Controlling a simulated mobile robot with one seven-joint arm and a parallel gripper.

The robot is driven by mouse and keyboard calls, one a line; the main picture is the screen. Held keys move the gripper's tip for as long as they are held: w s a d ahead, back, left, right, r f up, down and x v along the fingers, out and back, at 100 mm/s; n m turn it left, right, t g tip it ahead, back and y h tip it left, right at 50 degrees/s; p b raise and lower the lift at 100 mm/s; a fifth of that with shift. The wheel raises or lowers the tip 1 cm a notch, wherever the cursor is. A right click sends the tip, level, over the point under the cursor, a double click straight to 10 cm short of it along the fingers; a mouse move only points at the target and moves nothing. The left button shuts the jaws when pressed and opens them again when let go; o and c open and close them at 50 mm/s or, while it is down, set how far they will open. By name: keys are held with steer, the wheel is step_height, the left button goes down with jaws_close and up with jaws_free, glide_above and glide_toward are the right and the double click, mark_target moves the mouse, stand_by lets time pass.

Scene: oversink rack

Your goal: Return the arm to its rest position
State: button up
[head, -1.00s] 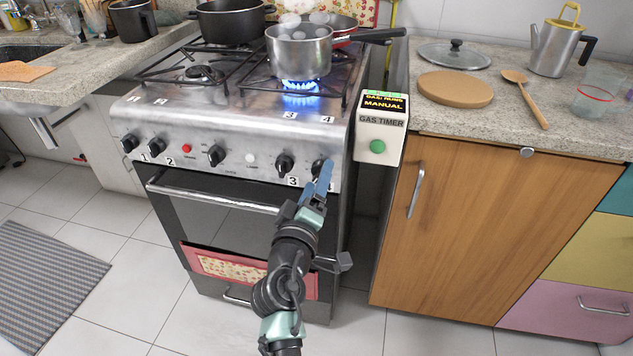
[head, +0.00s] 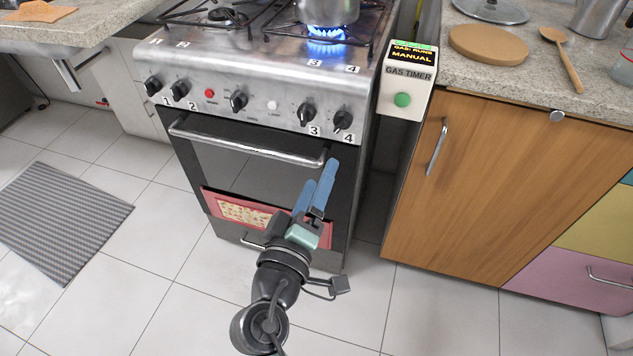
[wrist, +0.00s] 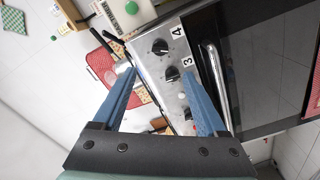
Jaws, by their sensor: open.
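My gripper (head: 318,184) is open and empty, its two blue fingers pointing up towards the stove front in the head view. It is apart from the stove (head: 265,95), in front of the oven door and below knobs 3 (head: 307,114) and 4 (head: 343,119). In the wrist view the gripper (wrist: 165,98) frames the knob panel, with knob 4 (wrist: 160,46) and knob 3 (wrist: 171,73) between or beyond the fingers. A blue flame (head: 326,33) burns under a steel pot (head: 327,10), partly cut off at the top.
The oven handle (head: 250,143) sticks out just behind my gripper. A gas timer box (head: 402,100) reading "MANUAL" hangs at the stove's right. A wooden cabinet (head: 490,190) stands to the right. The tiled floor (head: 165,270) in front is clear, with a grey striped mat (head: 65,215) at left.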

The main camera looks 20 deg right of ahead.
steer(key=shift+s+a, duration=0.1)
stand_by(0.5)
steer(key=w+a+r+m+t+y, duration=0.1)
steer(key=a+r+m+t, duration=0.15)
steer(key=r, duration=0.95)
steer(key=w+a+r+m+t+y, duration=0.1)
steer(key=a+r+m+t+y, duration=0.15)
steer(key=r, duration=0.95)
steer(key=s+a+r+t+y, duration=0.35)
steer(key=s+r, duration=0.25)
steer(key=r, duration=0.4)
steer(key=s+a+r+t+y, duration=0.2)
steer(key=s+r+t+y, duration=0.3)
steer(key=r, duration=0.6)
step_height(320, 180, up, 30)
steer(key=g+h+p, duration=0.1)
steer(key=h+p, duration=0.1)
steer(key=p, duration=2.7)
steer(key=shift+s+a+f+p, duration=0.2)
steer(key=shift+s+p, duration=0.1)
steer(key=shift+s, duration=0.15)
